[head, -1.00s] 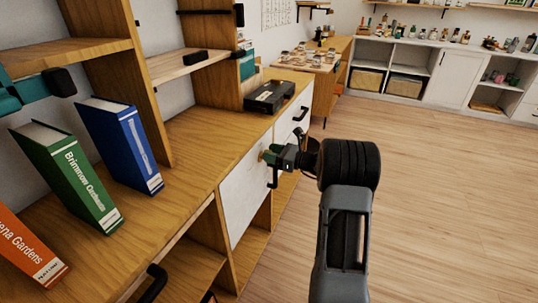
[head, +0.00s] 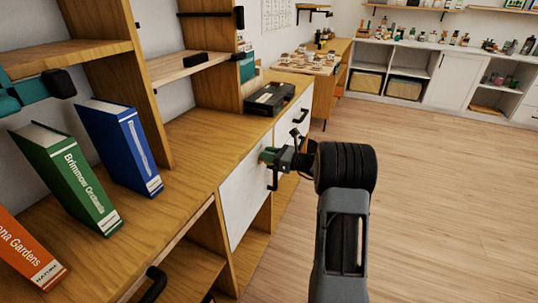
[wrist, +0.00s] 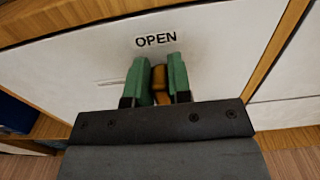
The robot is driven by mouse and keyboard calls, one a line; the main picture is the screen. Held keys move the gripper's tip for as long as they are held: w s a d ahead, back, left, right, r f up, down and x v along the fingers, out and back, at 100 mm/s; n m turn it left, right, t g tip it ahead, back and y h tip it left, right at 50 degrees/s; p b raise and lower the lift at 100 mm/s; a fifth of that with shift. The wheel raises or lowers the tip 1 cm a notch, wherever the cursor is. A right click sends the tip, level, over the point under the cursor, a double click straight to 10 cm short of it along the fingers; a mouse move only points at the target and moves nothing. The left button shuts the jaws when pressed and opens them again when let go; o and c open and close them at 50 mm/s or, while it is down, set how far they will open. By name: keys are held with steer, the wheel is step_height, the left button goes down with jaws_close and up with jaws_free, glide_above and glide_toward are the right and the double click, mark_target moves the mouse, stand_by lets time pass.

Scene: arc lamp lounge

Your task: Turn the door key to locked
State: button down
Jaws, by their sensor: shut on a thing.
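The door key (wrist: 159,82) is a brass-coloured piece on a white cabinet door (wrist: 215,55), below the printed word OPEN. My gripper (wrist: 158,78) has green fingers, one on each side of the key, and is shut on it. In the head view my gripper (head: 268,155) is at the upper part of the white door (head: 240,203), near a black handle. The key itself is hidden by the fingers in the head view. The keyhole and the key's inner end are hidden in the wrist view.
A black box (head: 270,99) sits on the wooden cabinet top. A green book (head: 72,180), a blue book (head: 122,150) and an orange book (head: 25,255) stand at the left. A second white door or drawer front is just beyond. The wooden floor (head: 430,200) at right is clear.

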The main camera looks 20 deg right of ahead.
mark_target(256, 164)
steer(key=n+b, duration=0.3)
steer(key=s+a+f+n+b, duration=0.1)
steer(key=n+b, duration=0.5)
steer(key=a+f+n+b, duration=0.1)
steer(key=b, duration=0.1)
steer(key=shift+s+n+b, duration=0.3)
steer(key=shift+s+n, duration=0.1)
steer(key=n+b, duration=0.2)
steer(key=n, duration=0.1)
steer(key=shift+s+a+f, duration=0.1)
steer(key=shift+a+f, duration=0.05)
steer(key=shift+f, duration=0.05)
steer(key=shift+f+n, duration=0.2)
steer(key=shift+n, duration=0.8)
steer(key=shift+f+n, duration=0.2)
steer(key=shift+n, duration=0.8)
steer(key=c, duration=1)
jaws_free()
steer(key=shift+c, duration=0.2)
